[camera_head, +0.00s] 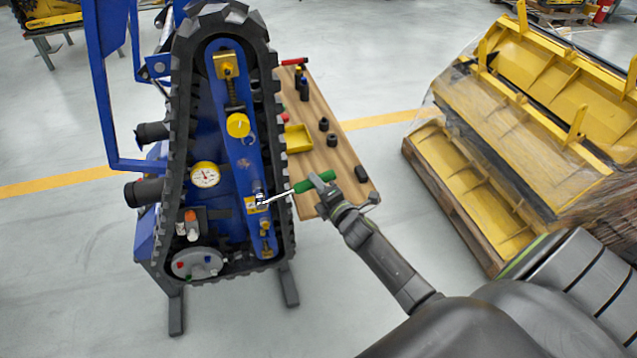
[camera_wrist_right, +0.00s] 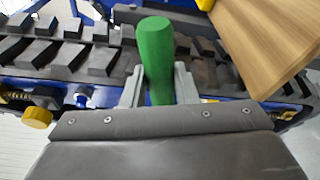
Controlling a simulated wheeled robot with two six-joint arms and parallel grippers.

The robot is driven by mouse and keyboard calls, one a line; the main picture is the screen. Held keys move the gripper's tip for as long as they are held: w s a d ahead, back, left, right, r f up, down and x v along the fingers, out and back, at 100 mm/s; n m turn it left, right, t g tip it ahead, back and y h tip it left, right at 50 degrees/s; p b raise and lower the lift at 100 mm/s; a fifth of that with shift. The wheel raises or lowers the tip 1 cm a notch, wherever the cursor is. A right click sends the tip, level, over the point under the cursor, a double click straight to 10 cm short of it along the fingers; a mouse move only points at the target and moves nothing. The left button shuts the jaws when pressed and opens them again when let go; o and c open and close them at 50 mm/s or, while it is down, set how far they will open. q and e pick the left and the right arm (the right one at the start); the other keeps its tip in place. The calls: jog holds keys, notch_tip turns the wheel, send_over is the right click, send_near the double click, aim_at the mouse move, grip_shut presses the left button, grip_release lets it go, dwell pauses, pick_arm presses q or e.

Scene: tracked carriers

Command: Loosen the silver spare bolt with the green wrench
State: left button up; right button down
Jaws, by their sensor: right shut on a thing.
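The wrench has a green handle (camera_head: 314,183) and a silver shaft that runs left to its silver head (camera_head: 262,200). The head is at the lower part of the blue tensioner arm (camera_head: 240,150) inside the track, by a small yellow plate (camera_head: 250,205). The silver spare bolt cannot be told apart from the wrench head there. My right gripper (camera_head: 324,190) is shut on the green handle. In the right wrist view the handle (camera_wrist_right: 155,55) stands between the two grey fingers (camera_wrist_right: 158,88). My left gripper is out of view.
The black rubber track (camera_head: 282,190) surrounds the blue frame, which carries a gauge (camera_head: 205,175) and a yellow round cap (camera_head: 238,125). A wooden table (camera_head: 340,150) with a yellow tray (camera_head: 298,138) and black sockets stands behind. Wrapped yellow parts (camera_head: 520,110) sit on a pallet at right.

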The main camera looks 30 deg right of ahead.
jog(key=shift+a+r, duration=0.1)
jog(key=shift+r, duration=0.2)
jog(key=shift+w+a+r+n+p, duration=0.2)
jog(key=shift+r+n+p, duration=0.5)
jog(key=shift+p, duration=0.85)
jog(key=shift+a+r+n+g+p, duration=0.3)
jog(key=shift+r+p, duration=0.4)
jog(key=shift+p, duration=0.3)
jog(key=shift+a, duration=0.1)
jog(key=shift+w+a+r+n+p, duration=0.1)
jog(key=shift+a+r+n+p, duration=0.2)
jog(key=shift+p, duration=0.4)
jog(key=shift+w+a+r+n+p, duration=0.1)
jog(key=shift+r+n+p, duration=0.25)
jog(key=shift+p, duration=0.3)
jog(key=shift+r, duration=0.1)
